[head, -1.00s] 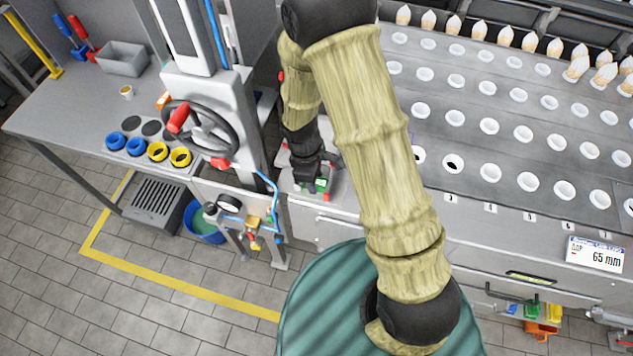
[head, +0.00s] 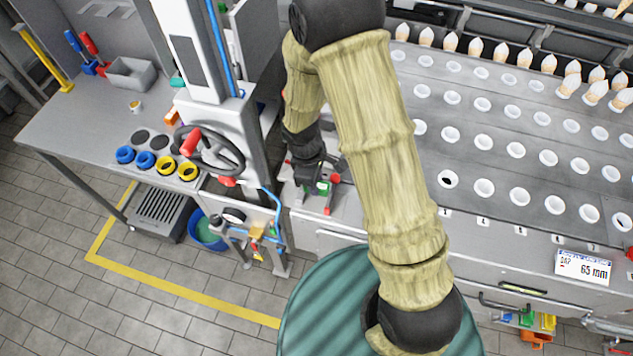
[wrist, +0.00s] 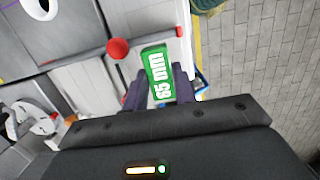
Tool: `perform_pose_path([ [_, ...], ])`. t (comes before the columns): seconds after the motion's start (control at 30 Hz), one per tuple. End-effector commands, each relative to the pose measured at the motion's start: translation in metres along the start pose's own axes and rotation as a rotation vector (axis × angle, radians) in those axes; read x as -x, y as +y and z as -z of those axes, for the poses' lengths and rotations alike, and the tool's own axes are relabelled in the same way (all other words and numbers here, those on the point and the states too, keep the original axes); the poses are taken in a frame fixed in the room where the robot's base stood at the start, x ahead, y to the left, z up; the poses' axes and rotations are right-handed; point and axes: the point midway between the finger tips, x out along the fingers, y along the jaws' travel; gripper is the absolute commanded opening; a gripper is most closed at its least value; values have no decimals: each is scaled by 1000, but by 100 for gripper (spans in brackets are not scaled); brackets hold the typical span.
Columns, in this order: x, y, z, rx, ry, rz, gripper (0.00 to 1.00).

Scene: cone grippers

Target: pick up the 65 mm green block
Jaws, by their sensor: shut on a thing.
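The green block (wrist: 157,72) has white "65 mm" lettering, seen upside down in the wrist view. It sits between the two dark fingers of my gripper (wrist: 160,88), which is shut on it. In the head view my gripper (head: 318,184) points down over the left end of the grey counter, and a small part of the green block (head: 323,188) shows by the fingers. The block appears raised a little above the surface; the exact gap is hard to tell. The fingers hide its sides.
A red-tipped bar (wrist: 118,47) lies close by the block. The counter with white cups (head: 520,196) stretches right. A column with a handwheel (head: 208,150) stands close on the left. A sign (head: 583,268) reads 65 mm. Tiled floor lies in front.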

Motion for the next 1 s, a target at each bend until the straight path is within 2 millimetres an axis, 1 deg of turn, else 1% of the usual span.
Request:
perform_pose_path([
  [0.03,18,0,-3,0,1,-1,0],
  [0.3,68,0,-10,0,0,-1,0],
  [0.5,100,0,-15,0,0,-1,0],
  [0.6,110,0,-16,1,0,0,0],
  [0.7,116,0,-17,1,0,0,0],
  [1.0,117,0,-17,1,0,0,0],
])
